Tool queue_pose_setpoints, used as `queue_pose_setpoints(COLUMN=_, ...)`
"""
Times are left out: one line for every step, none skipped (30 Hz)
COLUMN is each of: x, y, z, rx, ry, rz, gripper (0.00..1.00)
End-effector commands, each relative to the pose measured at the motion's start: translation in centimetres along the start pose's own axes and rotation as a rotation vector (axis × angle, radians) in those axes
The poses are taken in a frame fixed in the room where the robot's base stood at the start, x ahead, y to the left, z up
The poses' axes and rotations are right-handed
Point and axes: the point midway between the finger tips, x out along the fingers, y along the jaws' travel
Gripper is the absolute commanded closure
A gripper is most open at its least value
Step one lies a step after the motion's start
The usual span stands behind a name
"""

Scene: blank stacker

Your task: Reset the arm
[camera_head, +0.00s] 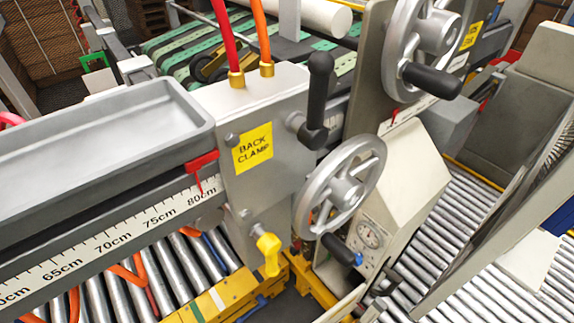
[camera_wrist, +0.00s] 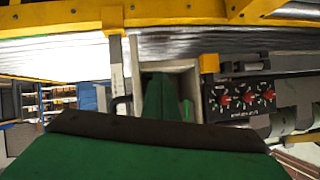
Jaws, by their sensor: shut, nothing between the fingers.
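My gripper (camera_wrist: 160,82) shows in the wrist view as two narrow green fingers side by side, shut and empty. They rise behind a wide green body with a dark edge that fills the bottom of that view and hides what lies below. Pale frame parts of the machine stand behind and around the fingers; I cannot tell whether anything touches them. No part of my gripper or arm can be made out in the head view.
The head view shows the back clamp block (camera_head: 265,115), a lower handwheel (camera_head: 338,190), an upper handwheel (camera_head: 424,35), a yellow knob (camera_head: 268,252), a grey tray (camera_head: 95,130) and rollers (camera_head: 475,215). A control panel (camera_wrist: 240,97) with red knobs stands right of my fingers.

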Motion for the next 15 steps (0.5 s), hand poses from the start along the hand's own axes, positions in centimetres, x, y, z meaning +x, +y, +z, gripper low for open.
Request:
queue_pose_setpoints(x=-0.8, y=1.3, z=0.7, rx=-0.039, ry=-0.065, rz=-0.011, gripper=1.00)
queue_pose_setpoints(x=-1.3, y=1.8, z=1.2, rx=-0.066, ry=-0.104, rz=-0.023, gripper=1.00)
queue_pose_setpoints(x=-2.0, y=2.5, z=1.7, rx=-0.099, ry=-0.154, rz=-0.042, gripper=1.00)
queue_pose_setpoints(x=-2.6, y=3.0, z=2.1, rx=-0.124, ry=-0.189, rz=-0.059, gripper=1.00)
queue_pose_setpoints(x=-3.2, y=3.4, z=2.3, rx=-0.149, ry=-0.222, rz=-0.078, gripper=1.00)
queue_pose_setpoints(x=-4.1, y=4.0, z=2.6, rx=-0.178, ry=-0.264, rz=-0.108, gripper=1.00)
queue_pose_setpoints(x=-4.8, y=4.4, z=2.7, rx=-0.200, ry=-0.292, rz=-0.133, gripper=1.00)
queue_pose_setpoints(x=-5.6, y=4.7, z=2.7, rx=-0.222, ry=-0.317, rz=-0.161, gripper=1.00)
queue_pose_setpoints(x=-6.6, y=5.0, z=2.6, rx=-0.247, ry=-0.345, rz=-0.201, gripper=1.00)
queue_pose_setpoints(x=-7.4, y=5.2, z=2.3, rx=-0.264, ry=-0.362, rz=-0.231, gripper=1.00)
queue_pose_setpoints(x=-8.2, y=5.3, z=2.0, rx=-0.280, ry=-0.374, rz=-0.263, gripper=1.00)
queue_pose_setpoints(x=-9.4, y=5.4, z=1.5, rx=-0.301, ry=-0.387, rz=-0.309, gripper=1.00)
queue_pose_setpoints(x=-10.2, y=5.4, z=1.0, rx=-0.315, ry=-0.391, rz=-0.343, gripper=1.00)
queue_pose_setpoints(x=-11.0, y=5.3, z=0.4, rx=-0.329, ry=-0.392, rz=-0.377, gripper=1.00)
queue_pose_setpoints(x=-12.2, y=5.2, z=-0.5, rx=-0.343, ry=-0.387, rz=-0.423, gripper=1.00)
